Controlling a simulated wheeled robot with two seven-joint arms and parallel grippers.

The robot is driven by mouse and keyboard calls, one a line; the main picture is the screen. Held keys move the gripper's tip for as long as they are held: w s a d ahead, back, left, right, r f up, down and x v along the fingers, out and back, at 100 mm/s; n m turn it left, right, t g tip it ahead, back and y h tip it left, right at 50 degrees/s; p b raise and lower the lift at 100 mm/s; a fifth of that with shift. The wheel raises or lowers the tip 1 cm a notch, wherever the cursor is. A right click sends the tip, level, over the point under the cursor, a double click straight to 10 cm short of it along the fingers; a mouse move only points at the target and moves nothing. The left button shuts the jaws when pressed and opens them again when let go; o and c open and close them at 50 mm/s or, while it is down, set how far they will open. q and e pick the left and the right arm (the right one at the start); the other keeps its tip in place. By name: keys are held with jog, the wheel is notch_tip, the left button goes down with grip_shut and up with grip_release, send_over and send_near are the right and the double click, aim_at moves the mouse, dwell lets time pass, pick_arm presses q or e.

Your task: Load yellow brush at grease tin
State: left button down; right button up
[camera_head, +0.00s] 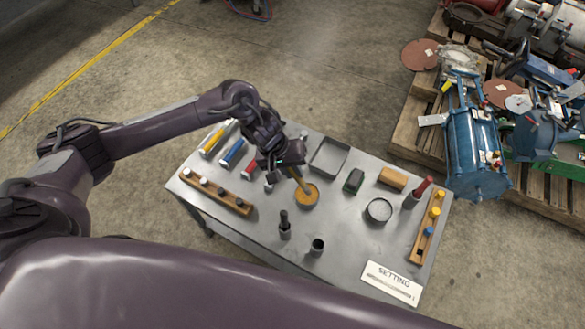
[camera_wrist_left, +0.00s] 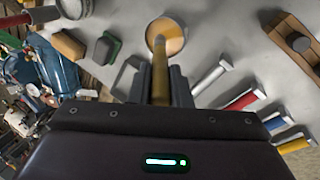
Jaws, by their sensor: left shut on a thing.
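My left gripper (camera_head: 292,168) is shut on the yellow brush (camera_head: 301,184), which points down at a slant. In the left wrist view the brush (camera_wrist_left: 161,75) runs forward from between the fingers (camera_wrist_left: 160,88). The grease tin (camera_head: 307,199) is a round, shallow tin with orange-yellow content on the grey table. The brush's far end reaches over the tin and overlaps its content; it also shows over the tin (camera_wrist_left: 177,44) in the left wrist view. I cannot tell how deep the tip sits. My right gripper is not in view.
A grey tray (camera_head: 329,155), green block (camera_head: 354,181), round dish (camera_head: 379,210) and dark holders (camera_head: 317,248) stand around the tin. Wooden racks (camera_head: 215,193) (camera_head: 421,240) flank the table. Yellow, blue and red-handled things lie at the back left. Loaded pallets (camera_head: 410,135) stand right.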

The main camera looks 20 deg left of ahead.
pick_arm(q)
jog(key=shift+f, duration=0.5)
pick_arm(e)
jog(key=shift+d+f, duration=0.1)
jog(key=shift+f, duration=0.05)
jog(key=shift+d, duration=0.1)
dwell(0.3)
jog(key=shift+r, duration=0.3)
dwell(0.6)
pick_arm(q)
jog(key=shift+s+f+p, duration=0.1)
jog(key=shift+p, duration=0.35)
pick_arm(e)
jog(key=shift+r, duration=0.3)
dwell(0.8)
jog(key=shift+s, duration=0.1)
